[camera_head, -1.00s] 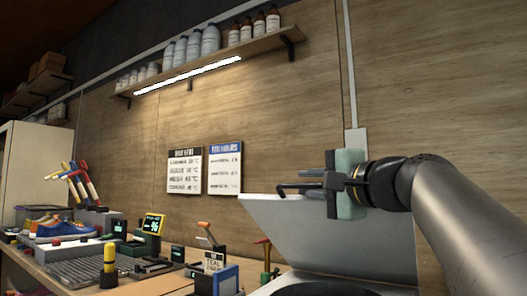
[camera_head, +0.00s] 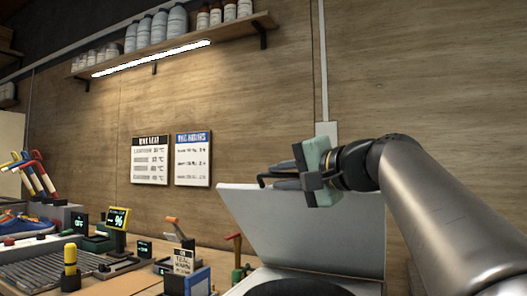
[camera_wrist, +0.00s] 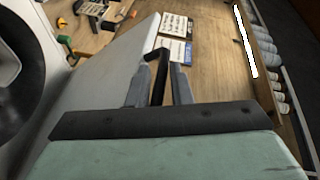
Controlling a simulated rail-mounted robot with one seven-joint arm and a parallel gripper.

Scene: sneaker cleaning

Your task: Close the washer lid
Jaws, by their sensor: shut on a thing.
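The washer lid (camera_head: 310,238) is a pale grey panel standing open, tilted up above the washer. It also fills the left middle of the wrist view (camera_wrist: 95,85). The washer's dark round opening (camera_head: 300,288) shows at the bottom edge of the head view and at the left of the wrist view (camera_wrist: 15,75). My gripper (camera_head: 272,181) is at the lid's upper edge. In the wrist view its grey fingers are closed on a black bar (camera_wrist: 159,78), which looks like the lid handle. Where the bar joins the lid is hard to see.
A workbench with a grey rack (camera_head: 45,268), small displays (camera_head: 118,218), a yellow-topped tool (camera_head: 70,262) and a small label sign (camera_head: 183,262) lies left of the washer. Two signs (camera_head: 150,160) hang on the wooden wall behind. A bottle shelf (camera_head: 180,45) is above.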

